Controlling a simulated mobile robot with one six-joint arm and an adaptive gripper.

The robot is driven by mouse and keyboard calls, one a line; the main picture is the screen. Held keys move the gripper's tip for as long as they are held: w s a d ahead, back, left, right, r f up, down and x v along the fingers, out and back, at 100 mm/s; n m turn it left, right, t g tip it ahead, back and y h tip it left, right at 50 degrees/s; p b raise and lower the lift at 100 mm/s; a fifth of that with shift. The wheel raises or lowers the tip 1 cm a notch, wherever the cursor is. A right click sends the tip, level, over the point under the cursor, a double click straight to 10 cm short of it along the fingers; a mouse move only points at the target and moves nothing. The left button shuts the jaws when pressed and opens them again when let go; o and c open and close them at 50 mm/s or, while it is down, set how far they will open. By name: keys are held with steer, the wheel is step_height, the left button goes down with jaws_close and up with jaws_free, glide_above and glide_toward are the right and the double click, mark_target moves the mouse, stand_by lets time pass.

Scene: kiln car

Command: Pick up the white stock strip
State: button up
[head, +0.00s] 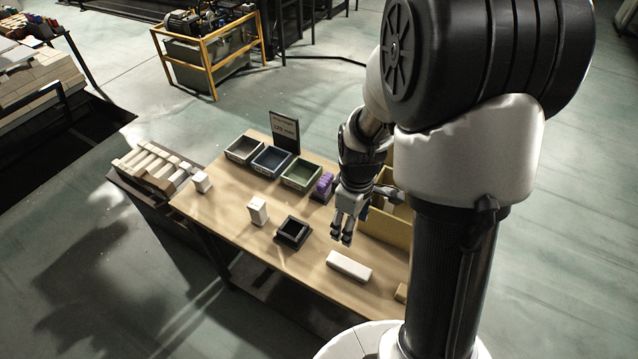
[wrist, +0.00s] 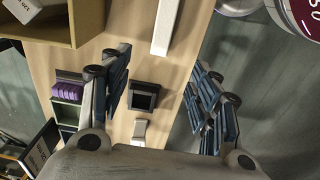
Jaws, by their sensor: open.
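The white stock strip (head: 349,265) is a long white bar lying flat on the wooden table (head: 225,205), near its front right edge. In the wrist view the strip (wrist: 166,27) runs in from the top, beyond my fingers, with its far end cut off. My gripper (head: 343,232) points down above the table, behind the strip in the head view. It is open and empty, its fingers (wrist: 160,72) wide apart, and does not touch the strip.
A small black tray (head: 293,231) and a white block (head: 258,211) stand left of the strip. Grey, blue and green bins (head: 301,174) and a purple item (head: 323,186) line the back. A tan open box (head: 386,228) stands close on the right.

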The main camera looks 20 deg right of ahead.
steer(key=b, duration=0.4)
glide_above(342, 261)
steer(key=f, duration=0.9)
steer(key=d+f, duration=0.1)
steer(key=f, duration=0.4)
steer(key=shift+s, duration=0.25)
steer(key=f+b, duration=0.1)
steer(key=f, duration=0.1)
steer(key=a+f+b, duration=0.1)
steer(key=f, duration=0.1)
steer(key=shift+w+f, duration=0.15)
steer(key=shift+f, duration=0.1)
steer(key=shift+f+b, duration=0.4)
steer(key=shift+c, duration=0.2)
steer(key=c, duration=1.1)
